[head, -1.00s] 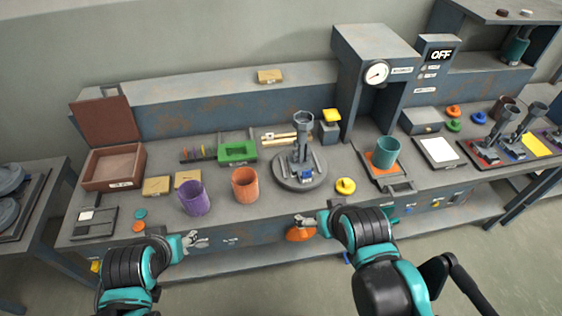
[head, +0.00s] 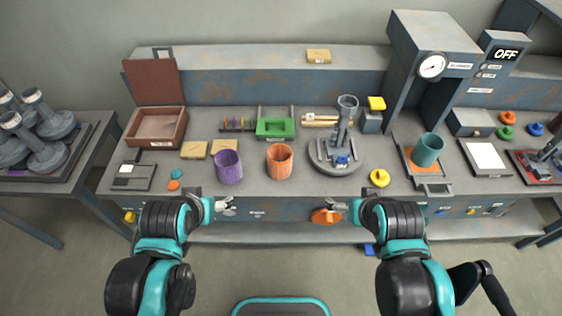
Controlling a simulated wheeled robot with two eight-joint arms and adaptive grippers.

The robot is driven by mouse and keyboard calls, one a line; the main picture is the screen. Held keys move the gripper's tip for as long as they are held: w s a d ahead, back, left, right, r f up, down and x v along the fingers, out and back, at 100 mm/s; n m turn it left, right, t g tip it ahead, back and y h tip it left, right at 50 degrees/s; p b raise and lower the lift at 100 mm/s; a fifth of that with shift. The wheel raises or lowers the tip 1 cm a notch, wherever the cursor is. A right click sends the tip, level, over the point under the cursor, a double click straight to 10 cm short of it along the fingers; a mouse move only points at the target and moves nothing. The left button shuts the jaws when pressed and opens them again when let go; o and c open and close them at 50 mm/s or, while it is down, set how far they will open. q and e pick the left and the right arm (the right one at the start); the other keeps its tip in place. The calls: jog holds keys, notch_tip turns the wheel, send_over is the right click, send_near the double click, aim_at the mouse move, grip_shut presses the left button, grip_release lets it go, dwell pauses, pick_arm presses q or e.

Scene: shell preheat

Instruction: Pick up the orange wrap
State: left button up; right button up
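An orange open-topped cylinder (head: 280,161), which looks like the orange wrap, stands upright on the bench near its front edge. A similar purple cylinder (head: 228,167) stands to its left. A second orange thing (head: 324,216), rounded, shows at the bench front beside my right gripper; I cannot tell if they touch. My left gripper (head: 228,209) is in front of the bench, below the purple cylinder. My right gripper (head: 336,206) is in front of the bench, right of and below the orange cylinder. Both grippers are apart from that cylinder. Their fingers are too small to judge.
A round grey stand (head: 330,165) with a post is right of the orange cylinder. A yellow knob (head: 380,178), a teal cylinder (head: 427,150) and a press (head: 432,30) are farther right. A green tray (head: 275,128) and an open brown box (head: 157,127) are behind and left.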

pick_arm(q)
jog(key=shift+o, duration=1.3)
jog(key=w+d+f+t+b, duration=0.1)
jog(key=w+d+f, duration=0.1)
jog(key=w, duration=0.7)
jog(key=shift+w+d+t+y, duration=0.15)
jog(key=shift+t+y, duration=0.25)
jog(key=m+t+h+b, duration=0.1)
jog(key=t+h+b, duration=0.15)
jog(key=t, duration=0.25)
send_near(281, 149)
jog(key=shift+g+y, duration=0.25)
jog(key=shift+g, duration=0.05)
jog(key=b+x, duration=0.2)
jog(key=x, duration=0.4)
jog(key=shift+r+b, duration=0.15)
jog(key=shift+b, duration=0.15)
jog(key=shift+r, duration=0.1)
jog(key=shift+c, duration=1.3)
jog(key=c, duration=1)
